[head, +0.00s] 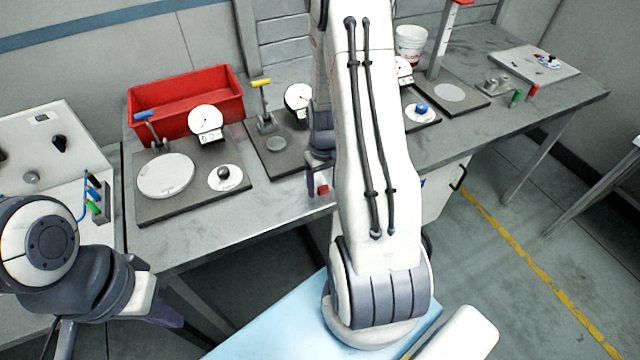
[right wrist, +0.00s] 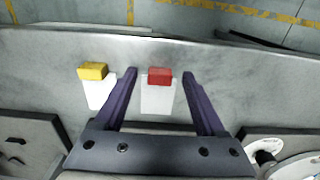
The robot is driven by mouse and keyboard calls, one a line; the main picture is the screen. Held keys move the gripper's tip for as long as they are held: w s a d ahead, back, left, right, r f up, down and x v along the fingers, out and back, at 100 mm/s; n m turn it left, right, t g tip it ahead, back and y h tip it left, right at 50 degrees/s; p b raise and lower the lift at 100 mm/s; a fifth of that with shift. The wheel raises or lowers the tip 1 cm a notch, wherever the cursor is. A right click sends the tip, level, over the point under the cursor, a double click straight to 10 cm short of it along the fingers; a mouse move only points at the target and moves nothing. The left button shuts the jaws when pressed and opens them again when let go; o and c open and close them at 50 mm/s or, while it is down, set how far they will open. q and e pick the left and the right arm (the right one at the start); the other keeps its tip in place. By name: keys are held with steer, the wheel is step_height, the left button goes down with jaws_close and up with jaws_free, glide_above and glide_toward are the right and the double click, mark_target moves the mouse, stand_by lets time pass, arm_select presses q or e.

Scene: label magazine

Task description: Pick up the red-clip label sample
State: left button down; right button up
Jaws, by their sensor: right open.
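The red clip (right wrist: 159,76) with its white label sample (right wrist: 158,97) lies on the grey table, between the two fingers of my right gripper (right wrist: 160,73) in the right wrist view. The gripper is open, with a gap between each finger and the sample. In the head view the red clip (head: 321,189) shows near the table's front edge, just below the right gripper; my right arm hides part of that area. My left gripper (head: 165,312) is at the lower left, off the table; its jaw opening cannot be made out.
A yellow-clip label sample (right wrist: 93,82) lies just outside the left finger in the right wrist view. Dark base plates with dial gauges (head: 205,121) stand on the table (head: 200,232), with a red bin (head: 185,95) behind. The table's front edge is close by.

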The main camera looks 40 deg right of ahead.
steer(key=shift+f, duration=0.2)
jaws_close()
steer(key=shift+r, duration=0.1)
